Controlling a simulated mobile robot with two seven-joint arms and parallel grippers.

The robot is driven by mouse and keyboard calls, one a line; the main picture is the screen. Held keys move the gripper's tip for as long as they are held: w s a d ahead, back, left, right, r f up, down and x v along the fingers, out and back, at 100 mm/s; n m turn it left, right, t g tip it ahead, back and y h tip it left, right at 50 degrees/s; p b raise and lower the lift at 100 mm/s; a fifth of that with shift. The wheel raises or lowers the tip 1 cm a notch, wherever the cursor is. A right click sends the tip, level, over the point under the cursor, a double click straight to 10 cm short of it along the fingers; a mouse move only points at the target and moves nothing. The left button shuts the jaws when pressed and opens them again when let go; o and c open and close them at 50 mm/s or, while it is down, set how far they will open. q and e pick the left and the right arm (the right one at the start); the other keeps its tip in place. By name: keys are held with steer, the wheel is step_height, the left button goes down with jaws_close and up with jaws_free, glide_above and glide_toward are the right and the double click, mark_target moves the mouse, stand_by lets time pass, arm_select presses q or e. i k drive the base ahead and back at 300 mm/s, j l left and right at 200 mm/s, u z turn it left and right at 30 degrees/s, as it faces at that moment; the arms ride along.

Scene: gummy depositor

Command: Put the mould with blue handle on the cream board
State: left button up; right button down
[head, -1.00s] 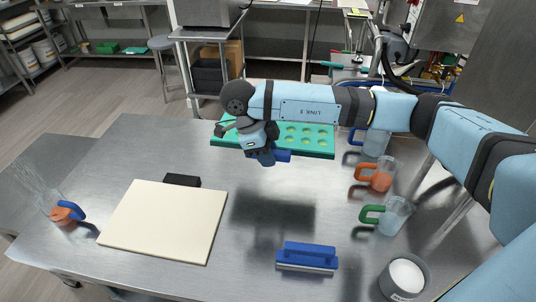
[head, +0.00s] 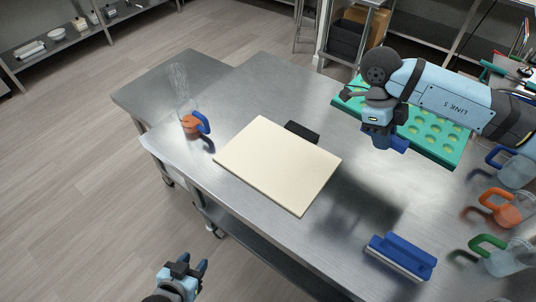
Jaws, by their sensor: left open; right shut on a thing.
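The green mould (head: 432,135), a flat tray with rows of round cavities, is in the head view at the upper right. My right gripper (head: 388,142) is at its near left side, with a bright blue part, seemingly the handle, at the fingers. It is shut on the mould and holds it above the table, with a shadow below. The gripper hides the exact grip. The cream board (head: 277,165) lies flat and bare on the table, left of the mould. My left gripper (head: 190,264) is open and empty at the bottom, off the table's front edge.
A black block (head: 302,131) touches or nearly touches the board's back edge. A blue-handled scraper-like tool (head: 402,257) lies front right. Several jugs, one orange-handled (head: 508,207), stand at right. A clear container with orange contents (head: 190,122) stands left of the board.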

mark_target(267, 163)
steer(key=i+j, duration=0.1)
steer(key=j, duration=0.5)
steer(key=i+j+z, duration=0.1)
steer(key=j, duration=0.5)
steer(key=i+j, duration=0.15)
steer(key=j, duration=0.5)
steer(key=z, duration=0.05)
